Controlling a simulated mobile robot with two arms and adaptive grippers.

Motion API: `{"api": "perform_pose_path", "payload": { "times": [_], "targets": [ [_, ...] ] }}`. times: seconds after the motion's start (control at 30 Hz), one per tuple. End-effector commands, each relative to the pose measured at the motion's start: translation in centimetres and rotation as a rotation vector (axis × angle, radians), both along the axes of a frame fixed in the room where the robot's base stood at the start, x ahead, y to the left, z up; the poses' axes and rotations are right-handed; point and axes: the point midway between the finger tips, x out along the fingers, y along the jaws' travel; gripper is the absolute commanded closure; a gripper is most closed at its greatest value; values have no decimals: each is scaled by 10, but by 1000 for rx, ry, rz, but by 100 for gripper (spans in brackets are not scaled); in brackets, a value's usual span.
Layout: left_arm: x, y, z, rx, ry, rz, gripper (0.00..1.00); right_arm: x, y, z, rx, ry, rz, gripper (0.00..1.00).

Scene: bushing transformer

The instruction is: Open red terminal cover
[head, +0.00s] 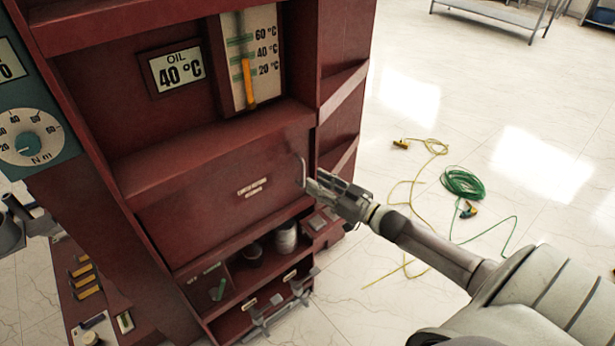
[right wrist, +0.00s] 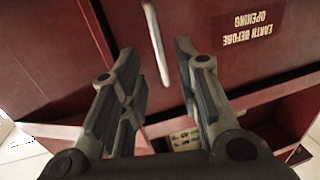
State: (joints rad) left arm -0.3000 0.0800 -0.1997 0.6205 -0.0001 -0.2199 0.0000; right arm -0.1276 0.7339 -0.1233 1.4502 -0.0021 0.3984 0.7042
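The red terminal cover (head: 225,190) is a flat red panel in the middle of the cabinet front, with a small label on it, and it looks closed. Its thin metal handle (head: 302,171) is upright near the panel's right edge. In the right wrist view the handle (right wrist: 157,45) lies ahead of and between the two fingers, and I cannot tell whether they touch it. My right gripper (head: 318,185) is at the handle; the wrist view shows its fingers (right wrist: 160,85) apart. My left gripper (head: 18,225) shows only partly at the left edge, its fingers unclear.
Below the cover are open shelves (head: 240,290) with a jar (head: 286,238) and small items. A dial panel (head: 30,130) is at the left, an oil display (head: 177,70) above. Yellow and green cables (head: 462,184) lie on the floor at the right.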

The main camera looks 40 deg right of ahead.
Motion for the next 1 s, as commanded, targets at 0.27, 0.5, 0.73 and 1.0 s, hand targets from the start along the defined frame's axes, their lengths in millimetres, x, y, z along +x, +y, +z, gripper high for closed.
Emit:
{"api": "perform_pose_path", "payload": {
  "times": [0.27,0.5,0.73,1.0],
  "targets": [
    [0,0,0,0,1,0,100,34,9,0,1,-1,-1,70],
    [0,0,0,0,1,0,100,43,12,0,0,1,-1,70],
    [-1,0,0,0,1,0,100,43,12,-1,0,1,-1,70],
    [-1,0,0,0,1,0,100,43,12,-1,0,1,-1,100]
  ]
}}
